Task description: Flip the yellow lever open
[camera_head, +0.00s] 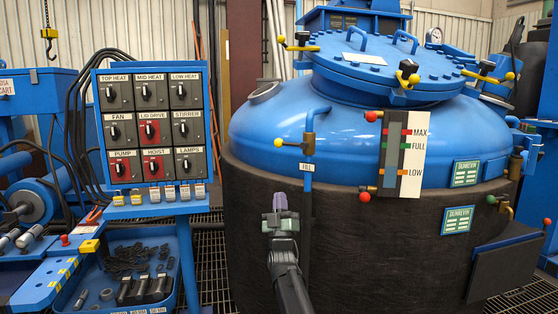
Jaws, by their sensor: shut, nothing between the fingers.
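A yellow-knobbed lever (278,142) sits on a brass valve (308,143) above the FILL label (307,168), on the front of the blue vessel (260,123). Its handle points left from the valve. Other yellow-tipped handles are on the lid clamps, at the left (300,46), front (407,74) and right (487,72). I cannot tell for certain which one is the yellow lever. My gripper (280,203), with purplish fingertips, is shut and empty. It points up in front of the dark lower wall, below and apart from the FILL valve.
A control panel (151,124) with several dials stands left of the vessel. A level gauge (413,153) with red-knobbed valves is on the vessel's right front. A blue tray (160,303) holds dark parts at lower left. Open space lies between panel and vessel.

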